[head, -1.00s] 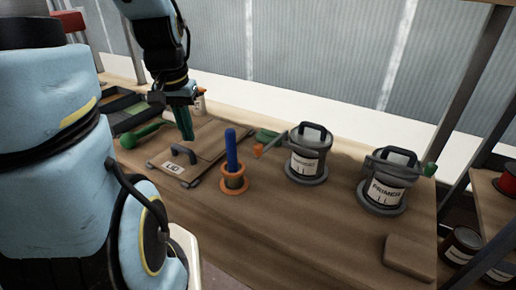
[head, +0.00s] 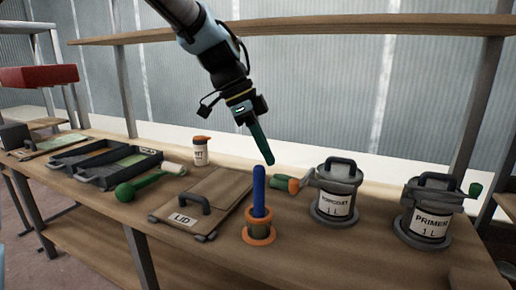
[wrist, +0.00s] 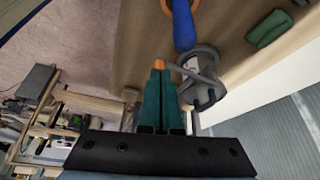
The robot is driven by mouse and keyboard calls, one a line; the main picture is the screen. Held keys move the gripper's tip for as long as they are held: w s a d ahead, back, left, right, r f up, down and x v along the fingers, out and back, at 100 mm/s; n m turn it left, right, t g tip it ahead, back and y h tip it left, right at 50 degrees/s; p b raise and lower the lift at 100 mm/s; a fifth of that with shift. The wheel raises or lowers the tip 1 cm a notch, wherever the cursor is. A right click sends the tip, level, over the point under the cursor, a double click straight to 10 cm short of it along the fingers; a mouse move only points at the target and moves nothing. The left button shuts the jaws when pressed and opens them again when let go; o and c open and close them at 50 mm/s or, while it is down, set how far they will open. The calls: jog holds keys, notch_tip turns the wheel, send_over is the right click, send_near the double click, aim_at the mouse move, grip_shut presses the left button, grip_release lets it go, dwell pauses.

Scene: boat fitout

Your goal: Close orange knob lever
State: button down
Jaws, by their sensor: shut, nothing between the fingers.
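The lever with the orange knob (head: 294,186) sticks out from the left side of the left grey can (head: 337,194), whose label seems to read TOPCOAT, 1 L. My gripper (head: 270,163) has long green fingers. It is shut and empty, pointing down above the bench, just left of the orange knob and close to the top of a blue handle (head: 259,190). In the wrist view the orange knob (wrist: 159,63) shows right at the fingertips (wrist: 157,72), partly hidden by them; I cannot tell whether they touch. The can (wrist: 205,93) is beside them.
The blue handle stands upright in an orange-rimmed holder (head: 258,240) in front. A PRIMER can (head: 430,212) with a green knob (head: 475,190) stands right. A board marked LID (head: 200,203), a black tray (head: 105,166) and a small bottle (head: 200,151) lie left. A shelf (head: 290,26) is above.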

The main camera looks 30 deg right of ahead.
jog(key=x, duration=0.6)
jog(key=shift+p, duration=0.3)
jog(key=shift+s+d+f, duration=0.15)
